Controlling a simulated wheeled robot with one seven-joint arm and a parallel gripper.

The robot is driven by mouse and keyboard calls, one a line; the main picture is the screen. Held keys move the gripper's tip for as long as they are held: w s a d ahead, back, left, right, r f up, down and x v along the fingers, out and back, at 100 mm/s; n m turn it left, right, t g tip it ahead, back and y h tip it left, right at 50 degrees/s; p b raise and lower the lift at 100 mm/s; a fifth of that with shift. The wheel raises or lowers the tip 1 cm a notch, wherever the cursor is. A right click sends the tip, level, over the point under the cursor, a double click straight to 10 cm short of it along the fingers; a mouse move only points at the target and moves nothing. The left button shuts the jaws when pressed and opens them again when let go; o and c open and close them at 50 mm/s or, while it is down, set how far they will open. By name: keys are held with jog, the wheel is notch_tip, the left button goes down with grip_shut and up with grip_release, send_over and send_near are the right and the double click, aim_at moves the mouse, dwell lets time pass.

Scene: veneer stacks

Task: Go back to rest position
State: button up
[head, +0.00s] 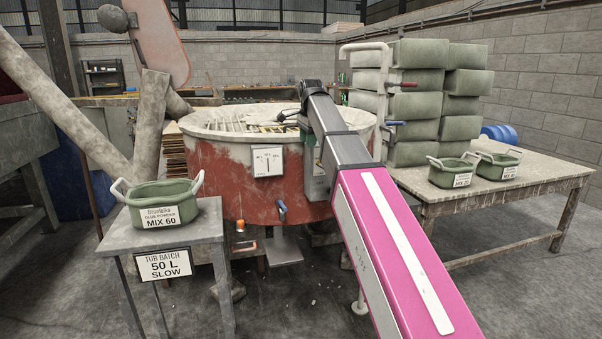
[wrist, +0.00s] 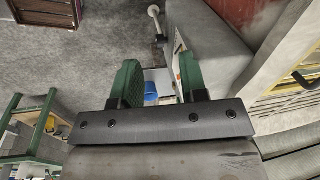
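My gripper (wrist: 159,68) shows in the wrist view with its two green fingers apart. Nothing is held between them; the gap shows a pale surface and a small blue thing farther off. In the head view my pink and grey arm reaches forward and up from the lower right to the front rim of the red mixing tub (head: 218,178).
A green tub marked MIX 60 (head: 163,204) stands on a small grey table (head: 203,232) at left. Two smaller green tubs (head: 452,172) (head: 498,164) stand on the right-hand table (head: 544,172). Stacked grey-green blocks (head: 415,104) rise behind. Floor at lower right is clear.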

jog(key=s+d+f+n, duration=0.2)
jog(key=s+d+f, duration=0.1)
jog(key=f, duration=0.6)
jog(key=s+d+f+n, duration=0.2)
jog(key=d+f, duration=0.1)
jog(key=f, duration=0.6)
jog(key=s+d+f+n, duration=0.2)
jog(key=s+d+f, duration=0.1)
jog(key=f, duration=0.7)
jog(key=s+d+f+n+g, duration=0.1)
jog(key=s+d+f+n, duration=0.2)
jog(key=s+f, duration=0.5)
jog(key=s+d+f+n, duration=0.3)
jog(key=s+f, duration=0.6)
jog(key=f, duration=0.3)
jog(key=shift+d+f+n+g, duration=0.3)
jog(key=shift+d+n+g, duration=0.1)
jog(key=shift+d, duration=0.35)
